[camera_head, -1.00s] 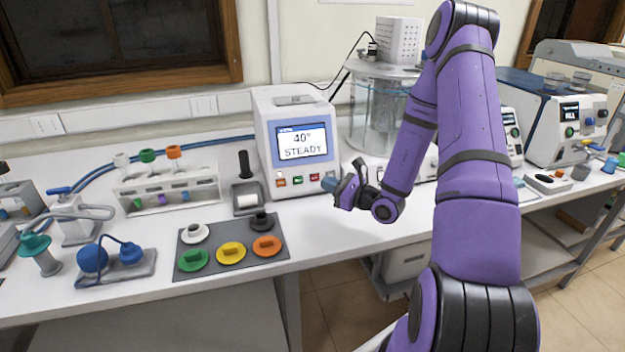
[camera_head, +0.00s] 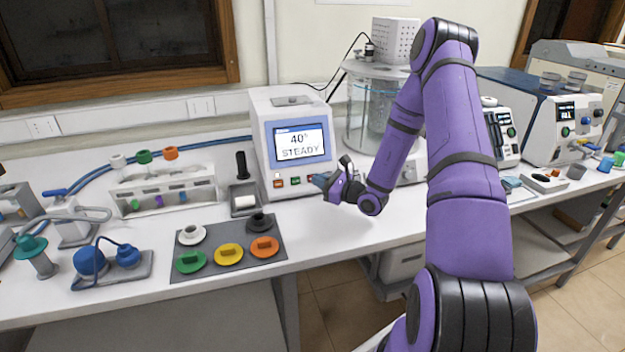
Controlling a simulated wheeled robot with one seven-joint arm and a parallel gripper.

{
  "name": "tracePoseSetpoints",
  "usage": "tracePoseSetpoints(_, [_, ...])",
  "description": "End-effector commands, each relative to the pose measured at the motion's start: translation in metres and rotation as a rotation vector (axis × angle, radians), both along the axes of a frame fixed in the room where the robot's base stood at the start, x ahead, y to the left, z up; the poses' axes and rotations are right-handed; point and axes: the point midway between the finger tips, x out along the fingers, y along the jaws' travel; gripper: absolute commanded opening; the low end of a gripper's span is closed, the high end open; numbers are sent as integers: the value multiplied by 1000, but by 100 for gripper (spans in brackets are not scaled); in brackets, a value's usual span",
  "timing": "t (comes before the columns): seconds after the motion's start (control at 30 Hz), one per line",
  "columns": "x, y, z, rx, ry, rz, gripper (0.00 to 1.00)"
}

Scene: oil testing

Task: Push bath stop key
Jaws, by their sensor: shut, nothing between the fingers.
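The bath controller (camera_head: 262,160) is a white box on the bench with a screen (camera_head: 301,143) reading "40° STEADY". A row of small keys runs below the screen. An orange key (camera_head: 278,183) and a green key (camera_head: 295,180) show at the left of the row. The red key at the right of the row is mostly hidden by my gripper. My gripper (camera_head: 317,181) is shut and empty, its fingertips at the right end of the key row. I cannot tell whether the tips touch the key. The glass bath (camera_head: 358,118) stands to the right, partly behind my arm.
A grey mat (camera_head: 262,262) with coloured caps lies at front left. A tube rack (camera_head: 165,192) and a small black holder (camera_head: 243,198) stand left of the controller. Other instruments (camera_head: 575,125) stand at the right.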

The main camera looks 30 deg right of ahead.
Motion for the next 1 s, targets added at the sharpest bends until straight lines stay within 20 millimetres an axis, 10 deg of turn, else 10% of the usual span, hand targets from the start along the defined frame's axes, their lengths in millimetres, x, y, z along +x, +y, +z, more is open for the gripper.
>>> tracePoseSetpoints(1.0, [16, -4, -6, 1, 0, 0, 0])
